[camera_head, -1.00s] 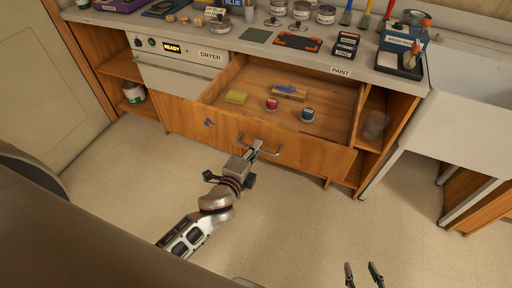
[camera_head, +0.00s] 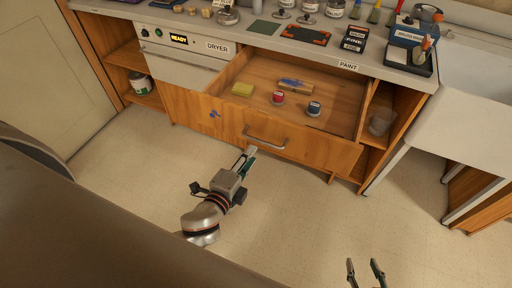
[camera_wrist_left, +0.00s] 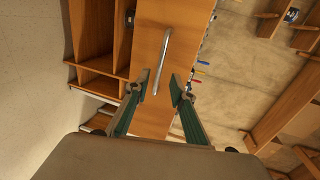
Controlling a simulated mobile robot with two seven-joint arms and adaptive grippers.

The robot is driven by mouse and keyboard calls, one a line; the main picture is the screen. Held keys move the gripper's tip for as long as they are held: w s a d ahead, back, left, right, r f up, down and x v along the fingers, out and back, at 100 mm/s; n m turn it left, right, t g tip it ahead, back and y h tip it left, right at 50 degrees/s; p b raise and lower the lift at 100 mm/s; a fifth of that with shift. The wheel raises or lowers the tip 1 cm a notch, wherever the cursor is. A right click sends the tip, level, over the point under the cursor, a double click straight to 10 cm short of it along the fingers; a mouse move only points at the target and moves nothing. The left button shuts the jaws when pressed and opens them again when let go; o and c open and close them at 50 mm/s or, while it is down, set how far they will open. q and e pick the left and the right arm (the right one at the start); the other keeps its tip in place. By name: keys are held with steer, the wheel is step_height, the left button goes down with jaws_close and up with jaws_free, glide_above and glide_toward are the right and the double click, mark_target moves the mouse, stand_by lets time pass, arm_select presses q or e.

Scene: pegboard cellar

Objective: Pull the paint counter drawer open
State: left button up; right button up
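The paint counter drawer (camera_head: 232,117) stands pulled out under the counter. Inside it are a yellow sponge (camera_head: 243,90), a red jar (camera_head: 278,97), a dark blue jar (camera_head: 314,108) and a wooden block with a blue item (camera_head: 294,86). Its metal bar handle (camera_head: 265,140) is free, and also shows in the left wrist view (camera_wrist_left: 162,60). My left gripper (camera_head: 246,156) is just in front of and below the handle, apart from it. In the left wrist view its fingers (camera_wrist_left: 160,88) are spread and empty. My right gripper (camera_head: 365,268) is open and empty at the bottom right.
The counter (camera_head: 350,71) above the drawer holds tins, brushes and boxes. A dryer (camera_head: 178,62) is left of the drawer, and open shelves (camera_head: 380,118) are at its right. A white sink unit (camera_head: 462,100) stands at the right. The floor in front is clear.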

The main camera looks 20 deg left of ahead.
arm_select(q)
steer(key=shift+v, duration=1.65)
steer(key=shift+f, duration=0.1)
steer(key=s+f+n+g+h, duration=0.1)
steer(key=s+f+n+g, duration=0.1)
steer(key=s+f+n, duration=0.3)
steer(key=s+f+n+g+h, duration=0.1)
steer(key=s+f+n+g, duration=0.2)
steer(key=f+n, duration=0.6)
steer(key=shift+s+d+f, duration=0.25)
steer(key=shift+s+f, duration=0.65)
steer(key=shift+s, duration=0.05)
